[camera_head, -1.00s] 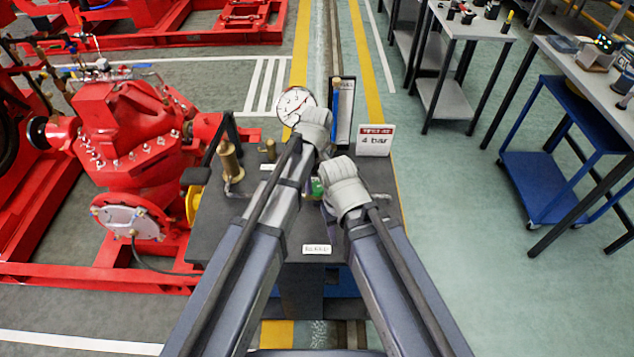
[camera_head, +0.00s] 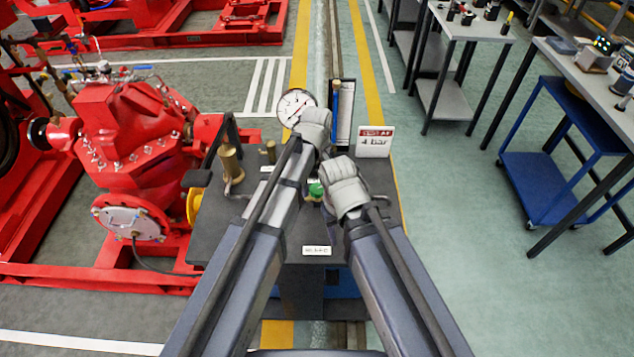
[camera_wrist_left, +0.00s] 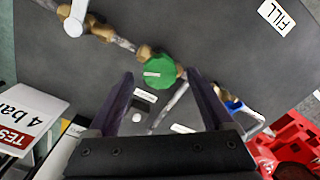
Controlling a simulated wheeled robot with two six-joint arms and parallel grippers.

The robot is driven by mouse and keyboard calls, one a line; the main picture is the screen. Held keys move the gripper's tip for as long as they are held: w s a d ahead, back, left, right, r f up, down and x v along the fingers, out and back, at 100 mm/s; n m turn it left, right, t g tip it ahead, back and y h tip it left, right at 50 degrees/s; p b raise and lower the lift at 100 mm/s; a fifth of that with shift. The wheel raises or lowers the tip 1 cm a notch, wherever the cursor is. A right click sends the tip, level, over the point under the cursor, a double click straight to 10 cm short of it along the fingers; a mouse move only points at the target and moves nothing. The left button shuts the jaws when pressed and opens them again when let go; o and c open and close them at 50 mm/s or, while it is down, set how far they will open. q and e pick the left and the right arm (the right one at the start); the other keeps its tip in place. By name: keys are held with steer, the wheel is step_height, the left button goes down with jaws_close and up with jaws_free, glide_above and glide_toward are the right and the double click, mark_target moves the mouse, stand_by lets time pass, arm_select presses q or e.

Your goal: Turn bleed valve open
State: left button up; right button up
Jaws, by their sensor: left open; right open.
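The bleed valve appears to be the round green knob (camera_head: 316,189) with a white bar mark, on brass pipework over the dark bench. In the left wrist view the green knob (camera_wrist_left: 156,72) lies between and just beyond the fingertips of my left gripper (camera_wrist_left: 159,78), whose fingers are spread apart with no clear contact. In the head view my left gripper (camera_head: 314,126) is above the bench's far part, its fingers hidden by the wrist. My right gripper (camera_head: 345,186) is just right of the knob, its fingers also hidden.
A dial gauge (camera_head: 296,107) and a "4 bar" sign (camera_head: 375,142) stand at the bench's back. A brass fitting (camera_head: 230,161) is at its left. A red pump (camera_head: 125,130) stands left. The floor to the right is clear up to a blue cart (camera_head: 548,185).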

mark_target(316, 188)
arm_select(q)
step_height(316, 188, up, 7)
steer(key=p, duration=0.6)
steer(key=s+a+m, duration=0.4)
steer(key=s+a, duration=0.1)
steer(key=a, duration=0.3)
steer(key=s+a+m, duration=0.3)
steer(key=s+a, duration=0.3)
steer(key=a, duration=0.3)
steer(key=s+d+m+y, duration=0.1)
steer(key=s+d+m, duration=0.2)
steer(key=d, duration=0.8)
steer(key=shift+s+d+m, duration=0.25)
steer(key=shift+s+m, duration=0.15)
steer(key=shift+s, duration=0.85)
